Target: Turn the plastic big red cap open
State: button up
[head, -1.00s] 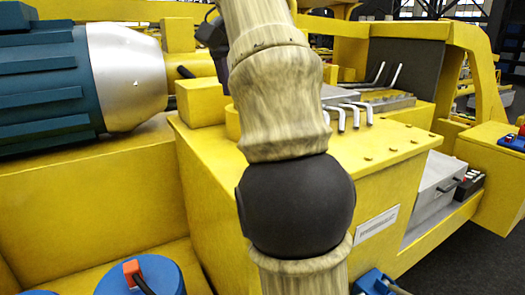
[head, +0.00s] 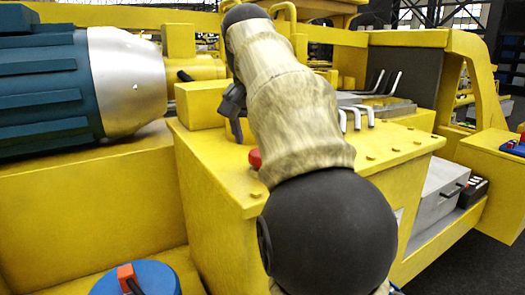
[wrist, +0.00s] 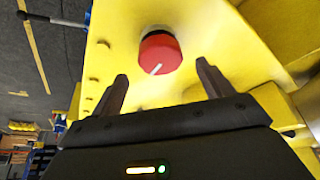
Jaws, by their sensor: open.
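The red cap (head: 254,158) shows in part beside my arm in the head view, on top of the yellow tank box (head: 215,165). In the head view my gripper (head: 234,108) is partly hidden by my arm, just above and left of the cap.
Bent metal pipes (head: 370,90) stand to the right of the cap on the box. A teal and silver motor (head: 80,80) lies at left. A blue cap with a red handle (head: 137,279) is at the lower left. A grey box (head: 445,185) sits at right.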

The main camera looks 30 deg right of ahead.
jog(key=shift+x, duration=1.95)
jog(key=shift+a, duration=0.1)
jog(key=shift+c, duration=0.5)
jog(key=c, duration=0.9)
